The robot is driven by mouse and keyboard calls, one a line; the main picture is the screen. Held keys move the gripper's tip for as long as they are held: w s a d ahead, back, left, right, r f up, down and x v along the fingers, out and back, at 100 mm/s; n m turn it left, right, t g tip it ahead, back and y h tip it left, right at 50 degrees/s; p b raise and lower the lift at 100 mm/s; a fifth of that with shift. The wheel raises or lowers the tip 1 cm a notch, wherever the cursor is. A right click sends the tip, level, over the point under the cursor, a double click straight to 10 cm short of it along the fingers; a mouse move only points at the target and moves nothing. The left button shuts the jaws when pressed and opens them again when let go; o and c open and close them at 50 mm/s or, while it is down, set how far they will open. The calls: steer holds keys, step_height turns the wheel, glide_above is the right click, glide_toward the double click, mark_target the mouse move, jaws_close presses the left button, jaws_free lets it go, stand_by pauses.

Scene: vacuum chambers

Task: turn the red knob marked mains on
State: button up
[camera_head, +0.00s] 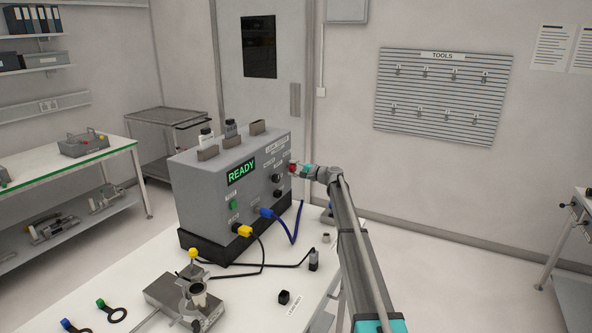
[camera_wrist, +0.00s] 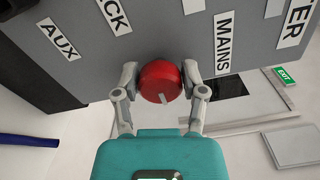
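The red knob (camera_wrist: 160,82) sits on the grey panel of the tester box (camera_head: 215,190), beside the MAINS label (camera_wrist: 224,44) in the wrist view. It has a pale pointer mark on its lower part. My gripper (camera_wrist: 160,80) has one finger on each side of the knob, and both fingertips appear to touch it or nearly so. In the head view the knob (camera_head: 292,168) shows as a small red spot at the box's right edge, with my gripper (camera_head: 300,169) reaching it from the right. The box's display reads READY (camera_head: 241,171).
AUX (camera_wrist: 60,39) and another partly cut label lie left of the knob. Yellow (camera_head: 244,231) and blue (camera_head: 266,213) plugs with cables stick out of the box front. A metal fixture (camera_head: 170,296) and a small black block (camera_head: 284,297) stand on the white table.

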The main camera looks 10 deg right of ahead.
steer(key=o, duration=0.4)
steer(key=shift+c, duration=0.2)
steer(key=shift+s+d, duration=0.1)
steer(key=shift+d, duration=0.05)
steer(key=v, duration=1.1)
steer(key=shift+s+d, duration=0.2)
steer(key=shift+d, duration=0.05)
